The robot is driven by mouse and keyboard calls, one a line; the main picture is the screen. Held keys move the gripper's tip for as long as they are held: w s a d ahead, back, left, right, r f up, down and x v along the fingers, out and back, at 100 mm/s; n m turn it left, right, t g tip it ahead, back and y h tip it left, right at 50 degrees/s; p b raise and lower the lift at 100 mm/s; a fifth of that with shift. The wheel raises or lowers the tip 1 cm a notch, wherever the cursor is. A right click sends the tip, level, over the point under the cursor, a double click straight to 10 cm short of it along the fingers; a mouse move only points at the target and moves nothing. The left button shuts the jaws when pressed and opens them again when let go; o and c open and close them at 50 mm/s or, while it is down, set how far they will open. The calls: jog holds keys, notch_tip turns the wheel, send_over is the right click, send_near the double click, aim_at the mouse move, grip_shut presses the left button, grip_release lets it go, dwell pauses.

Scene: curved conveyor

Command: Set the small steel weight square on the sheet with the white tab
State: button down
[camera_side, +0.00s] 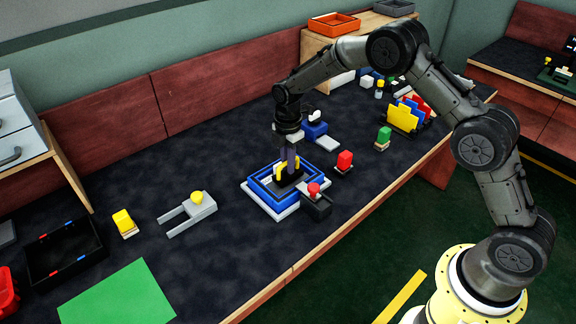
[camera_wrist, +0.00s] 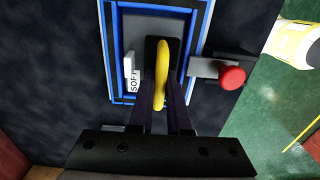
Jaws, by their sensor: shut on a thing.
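My gripper (camera_side: 289,165) points down over the blue-rimmed tray (camera_side: 262,196). In the wrist view my gripper (camera_wrist: 161,108) is shut on an upright yellow handle (camera_wrist: 162,62). The handle rises from a dark block (camera_wrist: 151,47), which shows inside the tray; I cannot tell whether it touches the tray's floor. A white tab (camera_wrist: 130,72) with lettering like "SOFT" stands at the left inside the tray, beside the block. A grey surface (camera_wrist: 138,22) shows around the block. I see no separate bare steel weight. My fingers hide the block's near side.
A red button (camera_side: 313,188) on a dark box stands close to the tray's front. A grey fork-shaped fixture (camera_side: 186,213), a black bin (camera_side: 62,252) and a green sheet (camera_side: 117,297) lie left.

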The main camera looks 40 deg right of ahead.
jog(key=shift+f, duration=0.5)
jog(key=c, duration=1.3)
grip_release()
jog(key=shift+f, duration=0.25)
jog(key=o, duration=0.4)
jog(key=shift+o, duration=0.2)
